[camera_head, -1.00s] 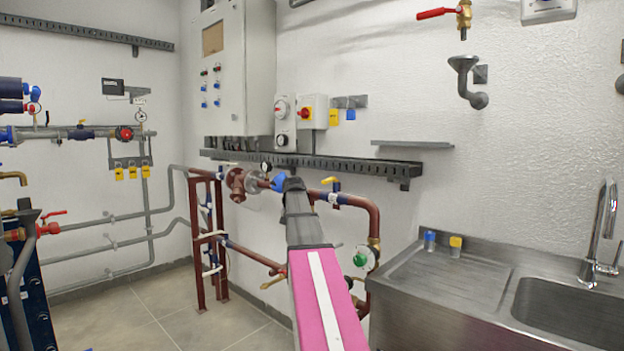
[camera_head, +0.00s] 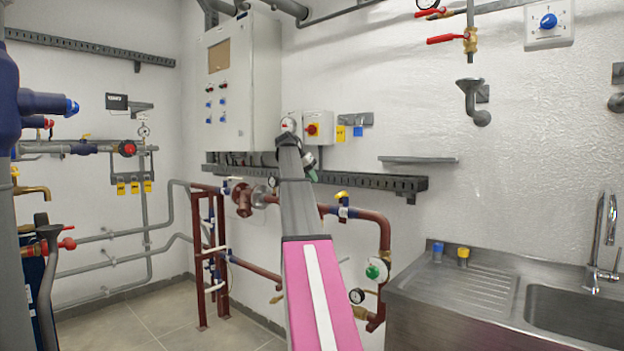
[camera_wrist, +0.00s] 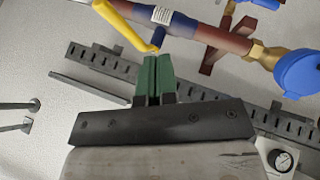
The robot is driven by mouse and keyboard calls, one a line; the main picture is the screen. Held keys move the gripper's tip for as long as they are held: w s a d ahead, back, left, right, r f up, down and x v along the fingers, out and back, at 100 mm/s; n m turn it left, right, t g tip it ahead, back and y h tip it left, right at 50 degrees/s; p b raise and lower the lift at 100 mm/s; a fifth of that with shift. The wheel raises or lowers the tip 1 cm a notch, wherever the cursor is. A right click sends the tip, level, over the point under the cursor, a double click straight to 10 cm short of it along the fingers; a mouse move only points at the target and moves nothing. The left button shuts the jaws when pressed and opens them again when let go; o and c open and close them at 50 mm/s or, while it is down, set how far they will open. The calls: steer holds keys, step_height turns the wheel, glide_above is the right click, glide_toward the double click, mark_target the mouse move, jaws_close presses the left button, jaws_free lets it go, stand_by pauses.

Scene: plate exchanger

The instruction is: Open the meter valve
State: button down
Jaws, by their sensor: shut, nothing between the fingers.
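The valve has a yellow lever (camera_head: 342,195) and a blue body on the red-brown pipe, right of my arm in the head view. In the wrist view the yellow lever (camera_wrist: 125,28) slants up-left from its stem, beside the pipe's blue band. The meter with a blue cap (camera_wrist: 298,72) sits farther right on that pipe; my arm hides it in the head view. My gripper (camera_head: 312,176) shows small at the arm's end. In the wrist view its green fingers (camera_wrist: 154,62) are together and empty, just below the lever's stem end. I cannot tell if they touch it.
A perforated cable tray (camera_head: 375,181) runs along the wall behind the pipe. A grey control cabinet (camera_head: 240,85) and a switch box (camera_head: 319,127) are above. A steel sink (camera_head: 570,310) stands at the right. Floor is clear at lower left.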

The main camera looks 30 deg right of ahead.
mark_target(342, 195)
steer(key=s+d+f, duration=0.3)
steer(key=d+f, duration=0.2)
steer(key=d, duration=0.1)
steer(key=shift+s+d+f, duration=0.25)
steer(key=shift+d, duration=0.1)
steer(key=shift+s, duration=0.1)
